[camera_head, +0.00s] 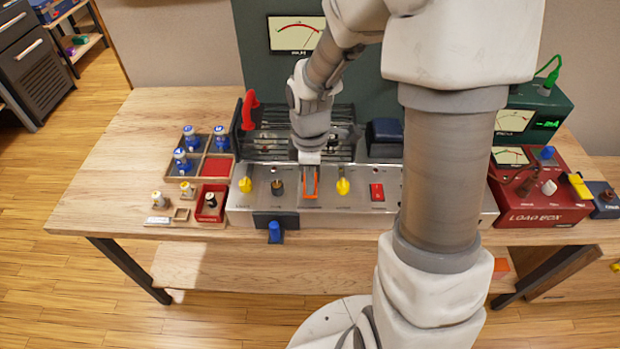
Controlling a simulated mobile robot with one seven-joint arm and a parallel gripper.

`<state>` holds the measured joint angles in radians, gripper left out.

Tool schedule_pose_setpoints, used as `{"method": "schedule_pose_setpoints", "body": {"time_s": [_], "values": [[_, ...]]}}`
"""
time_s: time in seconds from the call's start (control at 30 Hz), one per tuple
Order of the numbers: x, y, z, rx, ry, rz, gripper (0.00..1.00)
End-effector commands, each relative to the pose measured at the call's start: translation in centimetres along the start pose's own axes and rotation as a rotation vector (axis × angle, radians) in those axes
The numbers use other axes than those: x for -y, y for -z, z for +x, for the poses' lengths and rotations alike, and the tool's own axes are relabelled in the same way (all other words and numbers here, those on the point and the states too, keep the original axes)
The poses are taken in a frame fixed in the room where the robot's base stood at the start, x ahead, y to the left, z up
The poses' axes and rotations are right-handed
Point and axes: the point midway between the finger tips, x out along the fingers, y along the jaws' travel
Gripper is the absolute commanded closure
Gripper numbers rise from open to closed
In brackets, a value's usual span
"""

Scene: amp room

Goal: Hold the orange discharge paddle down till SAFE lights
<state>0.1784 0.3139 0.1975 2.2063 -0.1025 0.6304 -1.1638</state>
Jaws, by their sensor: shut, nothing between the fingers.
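The orange discharge paddle (310,188) is on the front of the metal amp chassis (330,208), between a dark knob and a yellow one. My gripper (309,164) is shut and empty, pointing down at the top of the paddle. It looks to be touching or very near the paddle; I cannot tell which. The fingertips are small and partly merge with the paddle. I cannot make out a SAFE light; the lettering on the panel is too small to read.
A caged section with a red handle (249,109) stands behind. A tray of blue-topped tubes (190,139) is left, a red load box (535,190) right. My arm hides part of the chassis.

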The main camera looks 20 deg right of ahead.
Motion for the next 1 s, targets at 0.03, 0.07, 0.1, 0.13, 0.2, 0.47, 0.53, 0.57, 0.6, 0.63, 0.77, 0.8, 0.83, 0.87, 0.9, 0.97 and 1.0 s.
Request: {"method": "schedule_pose_setpoints", "body": {"time_s": [0.03,0.07,0.1,0.13,0.2,0.47,0.53,0.57,0.6,0.63,0.77,0.8,0.83,0.87,0.9,0.97,1.0], "values": [[0.0,0.0,0.0,0.000,0.000,0.000,1.00],[0.0,0.0,0.0,0.000,0.000,0.000,1.00],[0.0,0.0,0.0,0.000,-0.001,0.000,1.00],[0.0,0.0,0.1,0.000,-0.004,0.000,1.00],[0.1,0.0,0.3,0.001,-0.023,-0.001,1.00],[0.8,0.0,1.5,0.001,-0.102,-0.002,1.00],[0.7,0.0,1.3,0.000,-0.104,-0.001,1.00],[0.7,0.0,1.3,0.000,-0.104,-0.001,1.00],[0.7,0.0,1.3,0.000,-0.104,-0.001,1.00],[0.7,0.0,1.3,0.000,-0.104,-0.001,1.00],[0.7,0.0,1.3,0.000,-0.104,0.000,1.00],[0.7,0.0,1.3,0.000,-0.104,0.000,1.00],[0.7,0.0,1.3,0.000,-0.104,0.000,1.00],[0.7,0.0,1.3,0.000,-0.104,0.000,1.00],[0.7,0.0,1.3,0.000,-0.103,0.000,1.00],[0.7,0.0,1.3,0.000,-0.103,0.000,1.00],[0.7,0.0,1.3,0.000,-0.103,0.000,1.00]]}}
